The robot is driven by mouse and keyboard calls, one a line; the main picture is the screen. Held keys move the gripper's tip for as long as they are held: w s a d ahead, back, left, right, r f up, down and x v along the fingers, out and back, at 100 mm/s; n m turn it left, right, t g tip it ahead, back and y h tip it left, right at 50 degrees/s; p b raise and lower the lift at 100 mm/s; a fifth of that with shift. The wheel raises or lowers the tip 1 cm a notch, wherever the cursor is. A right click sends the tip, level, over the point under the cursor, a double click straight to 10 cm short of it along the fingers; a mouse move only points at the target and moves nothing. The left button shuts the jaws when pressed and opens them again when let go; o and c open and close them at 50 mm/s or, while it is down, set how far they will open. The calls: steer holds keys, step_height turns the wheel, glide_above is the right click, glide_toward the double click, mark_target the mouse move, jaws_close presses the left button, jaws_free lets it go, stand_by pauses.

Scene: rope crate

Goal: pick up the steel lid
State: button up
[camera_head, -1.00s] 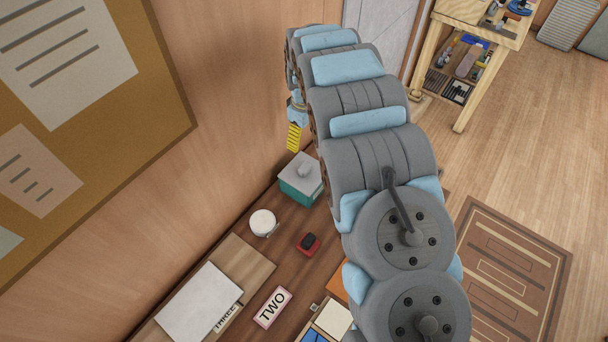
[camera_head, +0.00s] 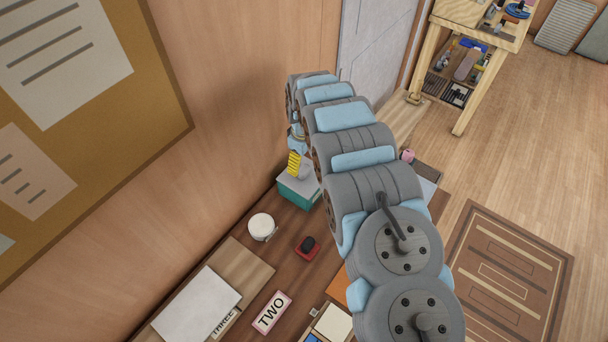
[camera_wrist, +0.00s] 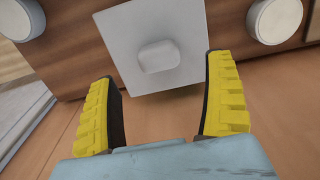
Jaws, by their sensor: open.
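The steel lid (camera_head: 287,181) is a grey square plate with a small rounded knob, lying on top of a teal box (camera_head: 290,194). In the wrist view the lid (camera_wrist: 119,38) is ahead of my gripper (camera_wrist: 165,71), with its knob (camera_wrist: 158,56) between the lines of the two yellow fingers. The fingers are open and empty, and nothing shows held. In the head view my gripper (camera_head: 294,163) is just above the lid, and one finger covers part of it. The teal box is hidden under the lid in the wrist view.
A white round container (camera_head: 261,226) and a red item with a black top (camera_head: 307,247) stand nearer on the brown table. A TWO card (camera_head: 271,313) lies further forward. The wooden wall is close behind the box.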

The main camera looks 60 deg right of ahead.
mark_target(304, 168)
steer(key=shift+d+f, duration=0.1)
steer(key=shift+f, duration=0.15)
steer(key=shift+f+p, duration=0.55)
steer(key=shift+f, duration=1.95)
steer(key=c, duration=1.4)
